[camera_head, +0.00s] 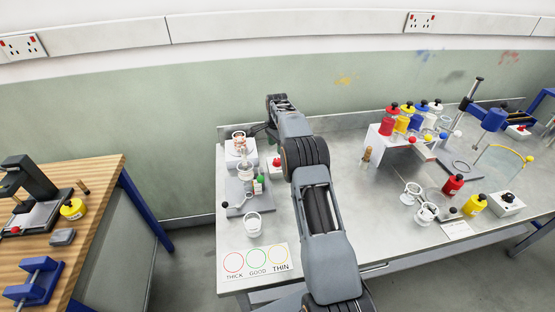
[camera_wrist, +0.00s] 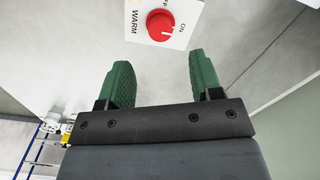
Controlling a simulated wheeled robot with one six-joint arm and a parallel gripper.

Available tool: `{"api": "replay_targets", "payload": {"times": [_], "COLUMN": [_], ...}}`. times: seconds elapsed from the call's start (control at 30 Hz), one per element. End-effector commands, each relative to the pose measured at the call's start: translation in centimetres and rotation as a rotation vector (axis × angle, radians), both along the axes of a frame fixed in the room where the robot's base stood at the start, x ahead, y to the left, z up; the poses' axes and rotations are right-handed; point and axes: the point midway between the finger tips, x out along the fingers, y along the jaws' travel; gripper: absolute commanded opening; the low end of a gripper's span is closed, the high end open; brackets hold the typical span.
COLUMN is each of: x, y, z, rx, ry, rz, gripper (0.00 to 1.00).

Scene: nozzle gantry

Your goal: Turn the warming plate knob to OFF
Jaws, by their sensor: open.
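A red warming plate knob (camera_wrist: 160,24) sits on a white panel (camera_wrist: 190,10) marked WARM, OFF and ON in the wrist view. A pale pointer mark on the knob appears to face the ON side. The knob lies just beyond my gripper (camera_wrist: 157,75), whose green fingers are apart with nothing between them. The fingers do not touch the knob. In the head view a small white box with a red knob (camera_head: 276,162) shows beside my arm, which partly hides it. My fingertips are not clear there.
A white cup (camera_head: 253,224) and a THICK/GOOD/THIN card (camera_head: 254,262) are nearer. Coloured bottles (camera_head: 405,118) and jars stand at right. Bench between is mostly clear.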

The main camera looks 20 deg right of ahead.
Motion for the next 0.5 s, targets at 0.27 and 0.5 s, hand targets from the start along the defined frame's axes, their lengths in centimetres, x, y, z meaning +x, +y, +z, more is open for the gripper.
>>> {"api": "replay_targets", "payload": {"times": [0.27,0.5], "x": [0.0,0.0], "y": [0.0,0.0], "z": [-4.8,-7.2], "rx": [0.001,0.000], "ry": [0.002,0.001], "rz": [0.001,0.002], "gripper": [0.59,0.59]}}
